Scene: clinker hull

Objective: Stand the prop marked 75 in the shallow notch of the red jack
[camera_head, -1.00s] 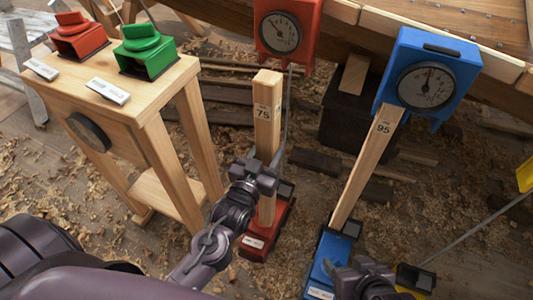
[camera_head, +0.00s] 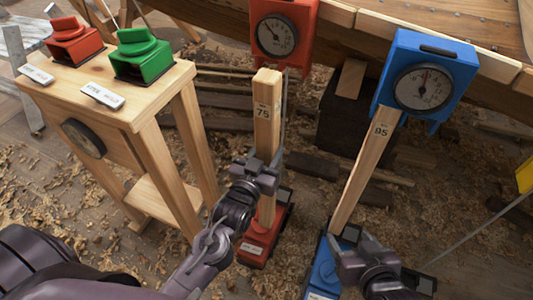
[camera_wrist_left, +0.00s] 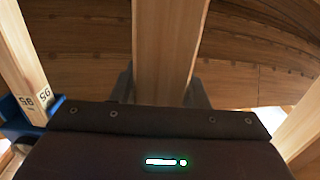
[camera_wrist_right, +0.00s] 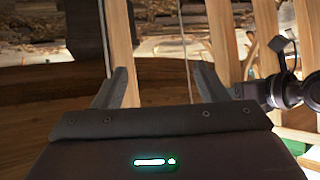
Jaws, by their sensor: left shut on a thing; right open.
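The wooden prop marked 75 (camera_head: 266,118) stands nearly upright over the red jack (camera_head: 258,243), its top below the red gauge (camera_head: 289,30). My left gripper (camera_head: 258,174) is shut on its lower part; the left wrist view shows the prop (camera_wrist_left: 166,50) between the fingers (camera_wrist_left: 162,92). The prop's foot is partly hidden by my gripper, and I cannot tell whether it sits in a notch or which one. My right gripper (camera_head: 345,243) is open and empty beside the blue jack (camera_head: 323,270), near the foot of the prop marked 95 (camera_head: 372,152).
The 95 prop leans between the blue jack and the blue gauge (camera_head: 428,80). A wooden stand (camera_head: 150,110) at left bears a red block (camera_head: 76,45) and a green block (camera_head: 143,60) with labels. The hull (camera_head: 450,30) crosses the top. Shavings cover the floor.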

